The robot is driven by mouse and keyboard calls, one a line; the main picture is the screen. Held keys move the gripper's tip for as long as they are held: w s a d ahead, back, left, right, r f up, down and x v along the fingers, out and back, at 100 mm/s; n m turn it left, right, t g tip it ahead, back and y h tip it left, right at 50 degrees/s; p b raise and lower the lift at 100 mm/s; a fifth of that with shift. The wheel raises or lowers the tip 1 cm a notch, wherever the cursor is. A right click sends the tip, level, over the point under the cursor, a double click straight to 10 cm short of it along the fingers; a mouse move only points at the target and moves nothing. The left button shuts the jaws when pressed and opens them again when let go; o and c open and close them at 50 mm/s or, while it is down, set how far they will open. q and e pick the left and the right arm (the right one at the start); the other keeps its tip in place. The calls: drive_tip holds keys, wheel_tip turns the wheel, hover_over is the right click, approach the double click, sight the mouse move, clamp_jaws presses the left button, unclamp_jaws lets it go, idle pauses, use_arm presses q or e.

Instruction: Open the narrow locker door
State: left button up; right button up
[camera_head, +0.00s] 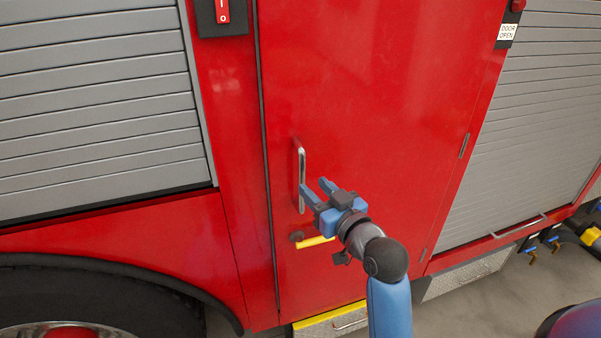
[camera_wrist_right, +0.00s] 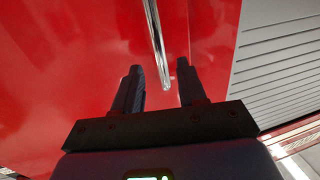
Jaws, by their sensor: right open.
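The narrow locker door (camera_head: 365,85) is a tall red panel in the middle of the head view. It sits flush and looks closed. Its vertical metal handle (camera_head: 301,165) is near the door's left edge. Hinges show along its right edge. My right gripper (camera_head: 314,189) is open beside the lower part of the handle. In the right wrist view the handle (camera_wrist_right: 155,40) ends between and beyond the two dark fingers (camera_wrist_right: 162,82). I cannot tell whether the fingers touch it. My left gripper is not in view.
Grey roller shutters stand left (camera_head: 90,90) and right (camera_head: 550,120) of the door. A switch box (camera_head: 222,14) is at the upper left. A round dark knob (camera_head: 296,237) and yellow bar (camera_head: 318,241) sit below the handle. A yellow-edged step (camera_head: 335,318) is at the bottom.

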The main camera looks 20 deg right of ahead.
sight(304, 177)
drive_tip(key=p+x, duration=0.1)
drive_tip(key=x, duration=0.5)
drive_tip(key=shift+w+a+p, duration=0.1)
drive_tip(key=shift+w+p, duration=0.25)
clamp_jaws()
